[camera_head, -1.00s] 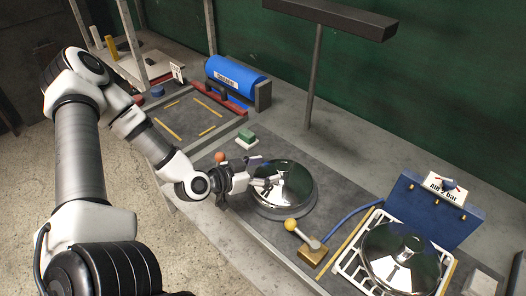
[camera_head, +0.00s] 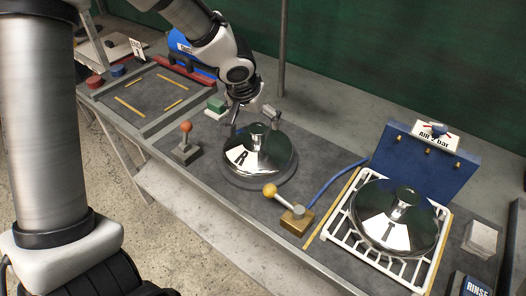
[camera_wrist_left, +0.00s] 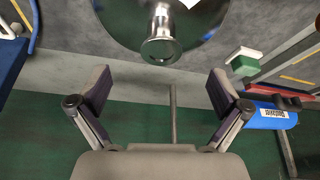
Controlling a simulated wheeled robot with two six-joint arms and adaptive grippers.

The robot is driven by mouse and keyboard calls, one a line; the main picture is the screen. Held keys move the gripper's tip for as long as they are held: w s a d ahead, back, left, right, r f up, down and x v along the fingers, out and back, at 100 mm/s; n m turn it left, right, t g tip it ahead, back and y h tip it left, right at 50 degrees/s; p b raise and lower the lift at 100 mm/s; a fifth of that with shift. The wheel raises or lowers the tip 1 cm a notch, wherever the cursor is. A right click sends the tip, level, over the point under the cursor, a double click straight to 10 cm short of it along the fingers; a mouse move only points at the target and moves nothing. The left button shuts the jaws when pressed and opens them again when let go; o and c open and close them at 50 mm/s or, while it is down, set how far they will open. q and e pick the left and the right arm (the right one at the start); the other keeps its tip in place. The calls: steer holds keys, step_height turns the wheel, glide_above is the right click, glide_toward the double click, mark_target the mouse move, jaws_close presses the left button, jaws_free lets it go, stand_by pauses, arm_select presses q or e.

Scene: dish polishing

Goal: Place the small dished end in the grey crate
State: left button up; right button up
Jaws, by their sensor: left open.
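A shiny dished end marked R (camera_head: 265,160) sits dome-up on a round base on the bench, with a knob on top. A second one, marked T (camera_head: 385,222), lies on a white rack (camera_head: 340,238) at the right. I cannot tell which is the small one. My left gripper (camera_head: 252,119) is open and empty at the R dished end's knob, its fingers either side of it in the head view. In the left wrist view the knob (camera_wrist_left: 160,42) is just beyond the spread fingertips. A shallow grey-walled tray (camera_head: 168,128) at the back left may be the grey crate. My right gripper is out of view.
A green block (camera_head: 217,104) lies near the tray.

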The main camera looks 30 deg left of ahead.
mark_target(255, 131)
arm_select(q)
steer(key=x, duration=0.4)
steer(key=s+b+x, duration=0.1)
steer(key=x, duration=0.2)
steer(key=shift+w+f, duration=0.1)
steer(key=shift+f, duration=0.15)
steer(key=shift+s+r, duration=0.1)
steer(key=shift+s, duration=0.1)
steer(key=c, duration=0.3)
steer(key=shift+s, duration=0.1)
jaws_close()
